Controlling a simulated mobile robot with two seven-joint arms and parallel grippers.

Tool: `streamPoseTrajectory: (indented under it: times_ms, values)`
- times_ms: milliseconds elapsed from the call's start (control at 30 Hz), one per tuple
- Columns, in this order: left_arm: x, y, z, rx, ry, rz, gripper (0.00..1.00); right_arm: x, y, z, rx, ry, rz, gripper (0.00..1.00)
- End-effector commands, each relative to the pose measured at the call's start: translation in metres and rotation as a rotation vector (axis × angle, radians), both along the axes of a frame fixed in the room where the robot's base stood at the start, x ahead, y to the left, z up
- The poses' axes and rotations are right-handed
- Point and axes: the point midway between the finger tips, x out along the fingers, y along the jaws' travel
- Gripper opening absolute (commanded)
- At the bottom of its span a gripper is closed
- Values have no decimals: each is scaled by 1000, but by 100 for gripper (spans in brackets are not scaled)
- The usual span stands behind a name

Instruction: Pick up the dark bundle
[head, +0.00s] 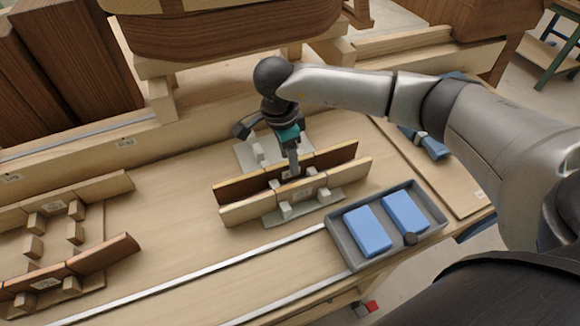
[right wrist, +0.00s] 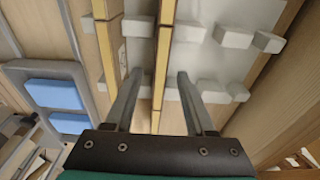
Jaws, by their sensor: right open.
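The dark bundle (head: 236,188) is a long dark-brown strip with a pale upper edge, standing on edge in a grey-white holder behind a lighter board (head: 250,208). My right gripper (head: 294,170) is over its middle, pointing down, and hides part of it. In the right wrist view the bundle's pale edge (right wrist: 163,50) runs between the two open fingers of the gripper (right wrist: 159,76). A gap shows on each side, and I cannot tell how deep the fingers reach. My left gripper is not in view.
A grey tray (head: 345,247) with two blue blocks (head: 368,231) (head: 405,212) stands to the right. Curved boards with small wooden blocks (head: 75,232) stand at left. A metal rail (head: 190,267) crosses the bench front. The bench between is clear.

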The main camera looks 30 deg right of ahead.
Motion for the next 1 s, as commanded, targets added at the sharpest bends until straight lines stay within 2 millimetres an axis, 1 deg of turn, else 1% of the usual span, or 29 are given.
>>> streamPoseTrajectory:
  times_ms: [33, 100, 333, 800, 1000]
  values:
    - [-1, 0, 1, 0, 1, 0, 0, -1, 0, -5, 0, 3, 0, 55]
    - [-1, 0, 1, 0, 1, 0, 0, -1, 0, -9, 1, 1, 1, 55]
    - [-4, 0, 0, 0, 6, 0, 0, 0, -1, -10, 0, 0, 1, 54]
    - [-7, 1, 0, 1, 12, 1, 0, 0, -1, -9, 0, 0, 1, 1]
    - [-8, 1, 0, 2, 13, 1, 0, 0, -1, -9, 0, 0, 1, 0]
